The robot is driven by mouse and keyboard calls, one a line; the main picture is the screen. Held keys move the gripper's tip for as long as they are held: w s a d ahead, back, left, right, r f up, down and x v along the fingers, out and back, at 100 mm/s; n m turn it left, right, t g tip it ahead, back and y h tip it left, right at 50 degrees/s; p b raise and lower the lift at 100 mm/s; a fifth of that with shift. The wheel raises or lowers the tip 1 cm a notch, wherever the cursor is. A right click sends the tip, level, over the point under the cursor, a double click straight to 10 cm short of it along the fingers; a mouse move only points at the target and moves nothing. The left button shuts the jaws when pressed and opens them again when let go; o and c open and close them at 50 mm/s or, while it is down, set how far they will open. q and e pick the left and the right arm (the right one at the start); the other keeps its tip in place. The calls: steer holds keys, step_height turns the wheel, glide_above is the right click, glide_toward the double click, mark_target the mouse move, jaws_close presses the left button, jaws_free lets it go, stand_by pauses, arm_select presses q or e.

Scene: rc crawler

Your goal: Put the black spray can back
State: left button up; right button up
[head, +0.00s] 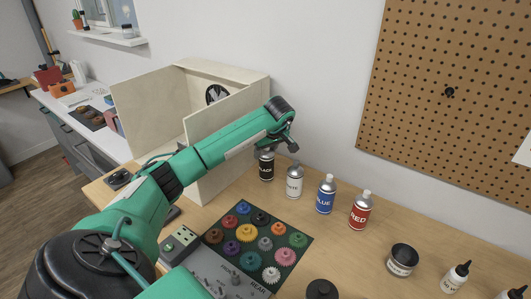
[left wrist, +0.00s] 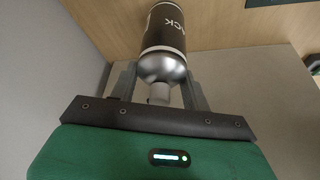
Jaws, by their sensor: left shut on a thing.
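The black spray can (head: 265,168) is at the left end of a row of cans, upright and labelled BLACK. In the left wrist view the same can (left wrist: 164,40) lies between the fingers, its silver shoulder and pale nozzle facing the palm. My left gripper (head: 268,150) reaches it from above and is shut on it, partly hiding its top in the head view. The can's base is at or very near the table; I cannot tell whether it touches. My right gripper is in neither view.
White (head: 294,182), blue (head: 325,196) and red (head: 359,212) cans stand to the right. A wooden box (head: 235,78) with an open door stands behind my arm. A tray of coloured gears (head: 264,244) lies in front. A black jar (head: 402,260) is at right.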

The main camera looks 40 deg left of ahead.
arm_select(q)
steer(key=shift+f, duration=0.75)
steer(key=o, duration=1.5)
steer(key=shift+f, duration=0.1)
steer(key=b+v, duration=0.3)
steer(key=v, duration=0.9)
